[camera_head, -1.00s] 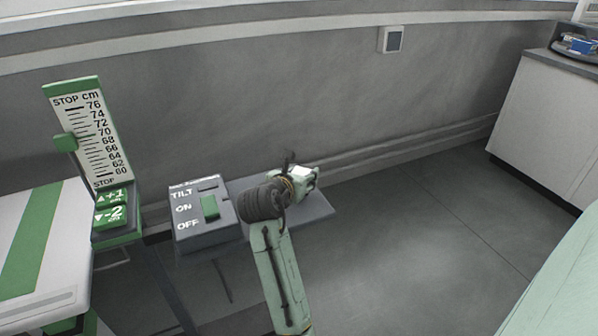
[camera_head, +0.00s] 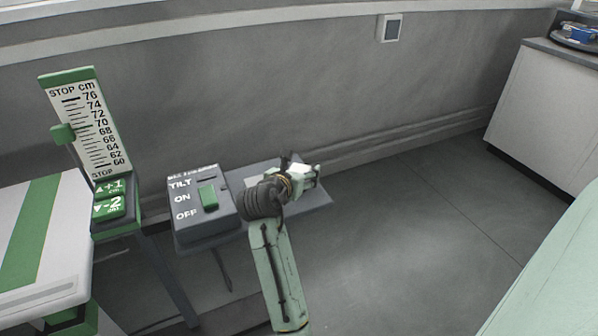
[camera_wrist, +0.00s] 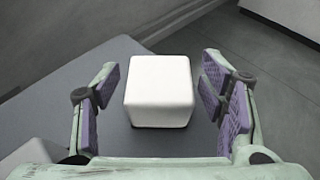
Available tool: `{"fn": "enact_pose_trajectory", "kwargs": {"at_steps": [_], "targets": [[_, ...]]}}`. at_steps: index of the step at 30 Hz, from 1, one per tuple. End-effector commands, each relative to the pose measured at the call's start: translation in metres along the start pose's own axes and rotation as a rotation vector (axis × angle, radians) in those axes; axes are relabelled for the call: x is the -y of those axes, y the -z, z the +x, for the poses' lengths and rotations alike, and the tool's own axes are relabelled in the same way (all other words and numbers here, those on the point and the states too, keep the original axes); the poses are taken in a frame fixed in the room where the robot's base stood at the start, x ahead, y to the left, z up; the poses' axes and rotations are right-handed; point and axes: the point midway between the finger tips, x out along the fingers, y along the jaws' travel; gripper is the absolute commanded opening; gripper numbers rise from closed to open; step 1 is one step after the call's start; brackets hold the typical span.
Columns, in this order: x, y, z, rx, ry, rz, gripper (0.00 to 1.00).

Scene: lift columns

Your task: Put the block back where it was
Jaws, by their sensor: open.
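A white block with rounded edges (camera_wrist: 158,90) sits between the two fingers of my gripper (camera_wrist: 162,95) in the wrist view. The fingers are open, with a gap on each side of the block. The block appears to rest on the grey shelf (camera_wrist: 75,85), close to its far edge. In the head view my gripper (camera_head: 305,180) is over the right part of the shelf (camera_head: 318,200) and largely hides the block. A pale patch (camera_head: 252,181) shows on the shelf left of my gripper; a pale patch also shows at the wrist view's lower left (camera_wrist: 30,155).
Further left is a column with a centimetre scale (camera_head: 90,125) and green buttons (camera_head: 108,198). The wall is behind; open floor (camera_head: 420,240) lies to the right.

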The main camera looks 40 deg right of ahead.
Motion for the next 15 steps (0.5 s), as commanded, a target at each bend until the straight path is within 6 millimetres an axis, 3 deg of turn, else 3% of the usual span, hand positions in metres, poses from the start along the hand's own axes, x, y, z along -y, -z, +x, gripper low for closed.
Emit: {"fn": "enact_pose_trajectory", "kwargs": {"at_steps": [8,15], "targets": [[-0.001,-0.003,-0.005,0.002,-0.001,0.000,0.65],[-0.002,-0.003,-0.049,0.005,-0.004,0.001,0.65]]}}
